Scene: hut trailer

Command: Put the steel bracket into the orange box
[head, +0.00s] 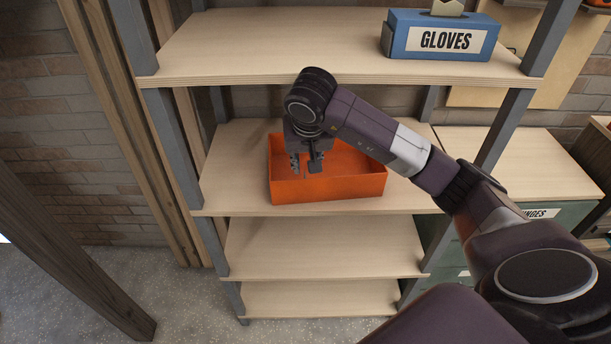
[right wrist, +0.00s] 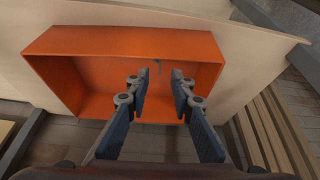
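The orange box (head: 328,191) stands on a middle shelf, and it also shows in the right wrist view (right wrist: 66,85). My right gripper (head: 308,170) points down over the open box, toward its left part. In the right wrist view its two fingers (right wrist: 160,80) are apart with a gap between them. My left gripper is not in view.
A blue gloves box (head: 440,37) stands on the shelf above, near its right end. The wooden shelf around the orange box (head: 235,165) is bare. Grey posts (head: 182,150) stand at the shelf's corners. The lower shelves look empty.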

